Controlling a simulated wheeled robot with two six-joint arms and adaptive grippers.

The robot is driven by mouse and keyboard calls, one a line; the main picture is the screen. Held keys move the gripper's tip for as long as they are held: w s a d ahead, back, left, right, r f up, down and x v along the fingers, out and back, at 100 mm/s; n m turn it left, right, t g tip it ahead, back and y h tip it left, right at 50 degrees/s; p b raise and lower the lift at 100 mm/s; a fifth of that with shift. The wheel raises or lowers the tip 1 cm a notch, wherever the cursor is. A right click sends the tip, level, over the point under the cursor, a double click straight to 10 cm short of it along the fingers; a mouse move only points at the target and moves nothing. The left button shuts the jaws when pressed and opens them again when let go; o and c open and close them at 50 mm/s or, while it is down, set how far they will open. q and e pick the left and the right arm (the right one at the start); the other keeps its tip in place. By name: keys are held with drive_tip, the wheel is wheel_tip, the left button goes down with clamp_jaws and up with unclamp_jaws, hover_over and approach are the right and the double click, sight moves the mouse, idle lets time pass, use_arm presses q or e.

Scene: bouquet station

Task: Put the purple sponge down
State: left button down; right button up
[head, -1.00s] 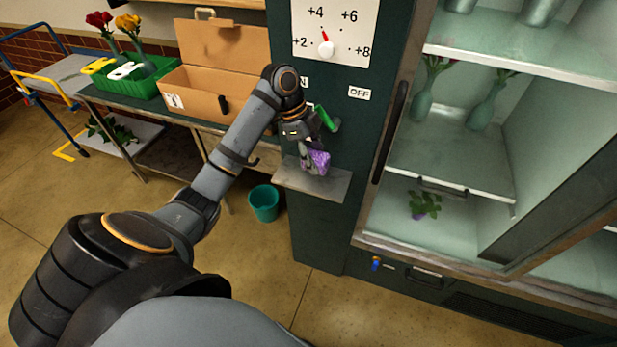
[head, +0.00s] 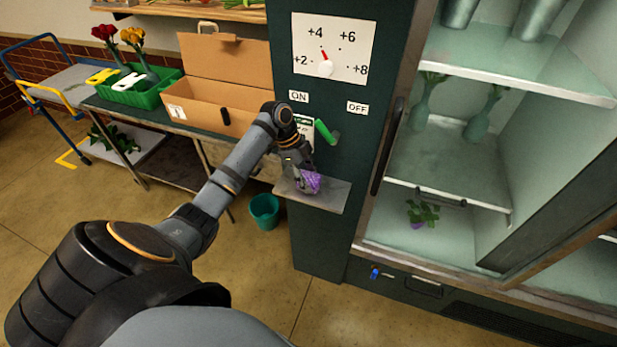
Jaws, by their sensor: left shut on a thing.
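The purple sponge (head: 312,183) is between the fingers of my left gripper (head: 306,184), which is shut on it. The gripper points down over the small grey shelf (head: 325,197) on the front of the dark green cabinet. The sponge is at the shelf's left part, at or very close to its surface; I cannot tell whether it touches. The fingers partly hide the sponge. My right gripper does not show.
A green lever (head: 326,132) sticks out just above the shelf, near my left wrist. A glass-fronted cooler (head: 450,160) with vases stands at the right. A teal bucket (head: 265,211) is on the floor below left. The shelf's right part is bare.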

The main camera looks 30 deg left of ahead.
use_arm(q)
drive_tip(key=shift+f, duration=0.35)
drive_tip(key=c, duration=0.7)
unclamp_jaws()
drive_tip(key=shift+o, duration=0.2)
drive_tip(key=shift+f+b, duration=0.1)
drive_tip(key=shift+b, duration=0.6)
drive_tip(key=v, duration=0.3)
drive_tip(key=a+b+v, duration=0.1)
drive_tip(key=v, duration=0.1)
drive_tip(key=shift+s+a, duration=0.15)
drive_tip(key=s+a+b, duration=0.2)
drive_tip(key=a, duration=0.8)
drive_tip(key=shift+s+a+r, duration=0.2)
drive_tip(key=shift+s+r, duration=0.1)
